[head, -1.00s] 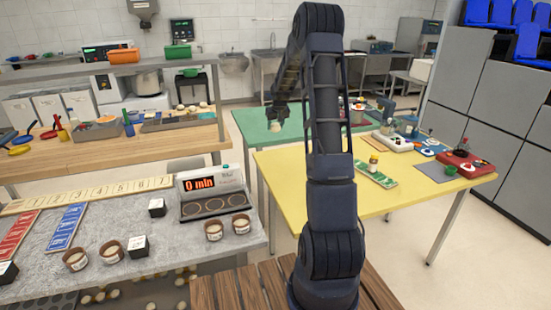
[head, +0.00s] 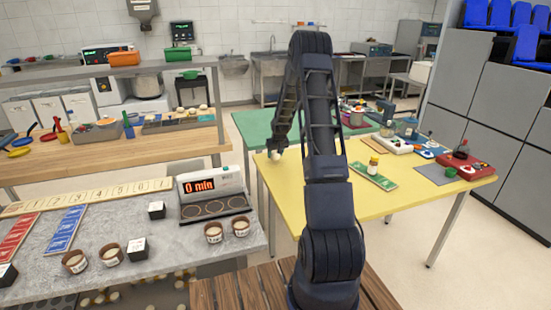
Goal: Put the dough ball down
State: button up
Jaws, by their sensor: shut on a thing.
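My gripper (head: 277,150) hangs at the far left corner of the yellow table (head: 395,205). It is shut on a small pale dough ball (head: 276,156), which shows just under the fingers. I cannot tell whether the ball touches the tabletop or is held a little above it. My arm stands in front of the middle of the yellow table and hides part of it.
A green table (head: 253,125) stands behind. On the yellow table, a green board (head: 378,180) with a small jar (head: 373,164), a white device (head: 394,144) and a red device (head: 467,165) lie to the right. The front of the yellow table is clear.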

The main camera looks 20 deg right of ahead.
jog(key=shift+f, duration=1.1)
jog(key=shift+f, duration=0.1)
jog(key=o, duration=1)
